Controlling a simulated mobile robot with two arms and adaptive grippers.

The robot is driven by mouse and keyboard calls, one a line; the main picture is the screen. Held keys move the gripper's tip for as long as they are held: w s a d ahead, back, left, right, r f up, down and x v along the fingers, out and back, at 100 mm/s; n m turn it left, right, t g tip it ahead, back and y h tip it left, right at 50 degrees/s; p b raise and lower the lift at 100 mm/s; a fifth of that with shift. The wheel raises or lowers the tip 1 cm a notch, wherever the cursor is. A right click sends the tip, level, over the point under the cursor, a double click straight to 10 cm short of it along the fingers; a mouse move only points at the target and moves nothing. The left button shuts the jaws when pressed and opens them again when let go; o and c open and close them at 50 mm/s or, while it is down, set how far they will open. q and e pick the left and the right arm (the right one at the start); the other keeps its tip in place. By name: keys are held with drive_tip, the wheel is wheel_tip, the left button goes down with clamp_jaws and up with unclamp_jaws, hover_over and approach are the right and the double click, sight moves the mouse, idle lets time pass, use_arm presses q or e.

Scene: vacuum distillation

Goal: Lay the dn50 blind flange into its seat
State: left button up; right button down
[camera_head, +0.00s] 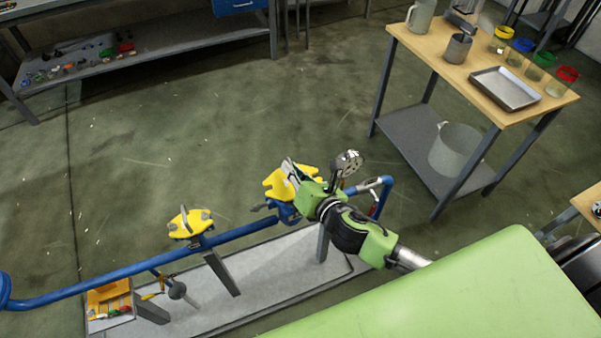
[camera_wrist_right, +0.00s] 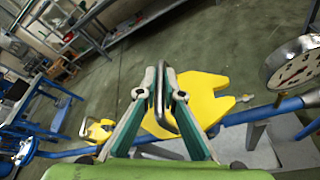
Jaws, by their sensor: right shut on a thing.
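The dn50 blind flange appears to be the notched yellow plate (camera_head: 274,184) with a bent metal handle. It is also in the right wrist view (camera_wrist_right: 207,88), with the handle (camera_wrist_right: 171,85) between my fingers. My right gripper (camera_head: 290,172) is shut on that handle, with the plate below the fingertips, and shows close up in the wrist view (camera_wrist_right: 160,90). The plate is over a blue pipe stub (camera_head: 285,212), which looks like its seat. The gripper partly covers plate and stub, so I cannot tell whether they touch. My left gripper is not in view.
A pressure gauge (camera_head: 347,162) stands close right of the gripper. Another yellow plate with a handle (camera_head: 188,223) sits on the blue pipe (camera_head: 130,269) to the left. A wooden-topped table (camera_head: 440,64) stands at the back right. The floor behind the pipe is clear.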

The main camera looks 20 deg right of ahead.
sight(287, 160)
drive_tip(key=w+y+p, duration=0.1)
drive_tip(key=w+p, duration=0.2)
drive_tip(key=shift+w+n, duration=0.2)
drive_tip(key=shift+n, duration=0.2)
drive_tip(key=shift+w+f+g+p, duration=0.3)
drive_tip(key=shift+w+p, duration=0.15)
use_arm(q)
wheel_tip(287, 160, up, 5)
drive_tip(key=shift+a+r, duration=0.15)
use_arm(e)
drive_tip(key=shift+f, duration=0.1)
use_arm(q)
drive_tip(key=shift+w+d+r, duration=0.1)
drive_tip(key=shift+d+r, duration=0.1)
use_arm(e)
drive_tip(key=shift+d, duration=0.1)
drive_tip(key=shift+f, duration=0.1)
wheel_tip(287, 160, down, 6)
drive_tip(key=b, duration=0.4)
drive_tip(key=shift+s+r+b, duration=0.1)
drive_tip(key=shift+r+b, duration=0.15)
drive_tip(key=shift+b, duration=0.1)
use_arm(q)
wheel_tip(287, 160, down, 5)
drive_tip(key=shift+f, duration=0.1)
use_arm(e)
drive_tip(key=shift+f, duration=0.1)
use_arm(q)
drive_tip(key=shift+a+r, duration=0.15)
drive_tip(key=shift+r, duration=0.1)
